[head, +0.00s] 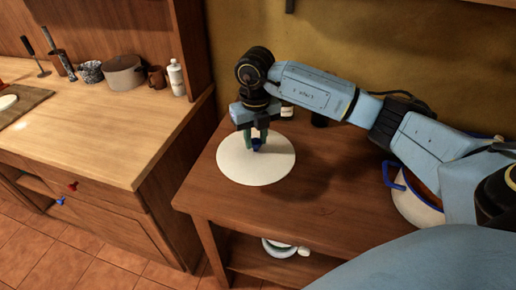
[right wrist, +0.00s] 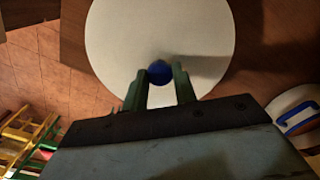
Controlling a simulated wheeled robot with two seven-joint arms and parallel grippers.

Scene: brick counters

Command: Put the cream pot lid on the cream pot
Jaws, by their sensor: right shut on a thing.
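The cream pot lid (head: 240,172) is a flat round disc with a small blue knob (right wrist: 159,71). My right gripper (head: 257,141) is above the lid's middle, with its two green fingers shut on the knob. The lid also fills the top of the right wrist view (right wrist: 150,30). I cannot tell whether it is raised clear of the wooden table. The cream pot (head: 412,208) stands on the table's right part, with a blue rim and blue handle. My right arm hides much of it. A piece of it shows in the right wrist view (right wrist: 295,107). My left gripper is not in view.
The wooden table (head: 315,215) is bare between lid and pot. White ware (head: 279,247) sits on its lower shelf. On the left counter (head: 110,130) stand a grey pot (head: 124,77), a brown mug (head: 157,77) and a white bottle (head: 176,78). A wall rises behind.

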